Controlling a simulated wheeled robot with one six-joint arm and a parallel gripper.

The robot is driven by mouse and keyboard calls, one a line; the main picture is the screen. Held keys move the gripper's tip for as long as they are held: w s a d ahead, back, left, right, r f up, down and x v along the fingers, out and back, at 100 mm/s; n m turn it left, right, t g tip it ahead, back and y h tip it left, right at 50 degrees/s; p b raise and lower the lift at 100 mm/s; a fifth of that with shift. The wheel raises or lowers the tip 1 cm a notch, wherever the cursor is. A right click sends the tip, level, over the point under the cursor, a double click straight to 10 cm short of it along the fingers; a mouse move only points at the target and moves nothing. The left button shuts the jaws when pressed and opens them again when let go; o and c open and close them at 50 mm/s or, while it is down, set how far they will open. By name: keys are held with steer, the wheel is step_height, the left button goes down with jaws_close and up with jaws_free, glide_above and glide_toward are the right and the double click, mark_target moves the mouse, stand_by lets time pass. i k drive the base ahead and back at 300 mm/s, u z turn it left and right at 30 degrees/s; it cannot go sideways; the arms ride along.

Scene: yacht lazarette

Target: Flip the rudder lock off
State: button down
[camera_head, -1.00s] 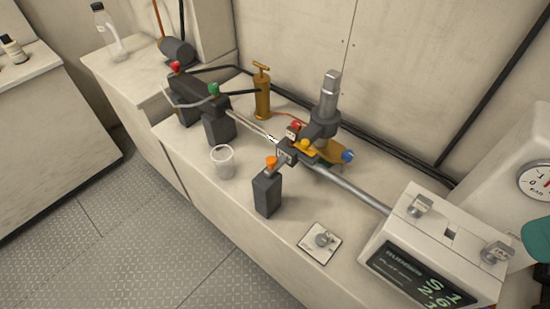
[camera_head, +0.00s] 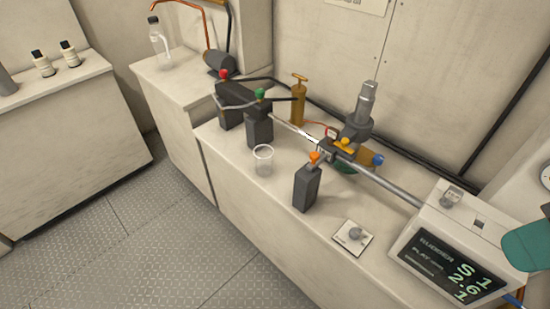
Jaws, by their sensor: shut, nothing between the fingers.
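I cannot tell for sure which part is the rudder lock; no label naming it is readable. A console (camera_head: 427,219) at the right has a lit screen (camera_head: 450,268) that reads "RUDDER" with green figures, and a small metal fitting (camera_head: 452,197) on its top. A small pale plate with a grey knob or lever (camera_head: 355,234) lies on the bench left of the console. A long metal rod (camera_head: 385,187) runs from the console to a clamp-like assembly (camera_head: 345,147) below an upright grey cylinder (camera_head: 365,105). My gripper is not in view.
A dark block with an orange top (camera_head: 307,187), a clear cup (camera_head: 263,160) and a brass pump (camera_head: 299,100) stand on the bench (camera_head: 280,215). A teal piece (camera_head: 528,246) overlaps the console's right side. The grey floor (camera_head: 130,245) in front is open.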

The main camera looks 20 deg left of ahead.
mark_target(317, 159)
steer(key=u, duration=0.45)
steer(key=k, duration=1)
steer(key=u, duration=1.1)
steer(key=i, duration=1.7)
steer(key=z, duration=1.1)
steer(key=i, duration=0.5)
steer(key=z, duration=0.5)
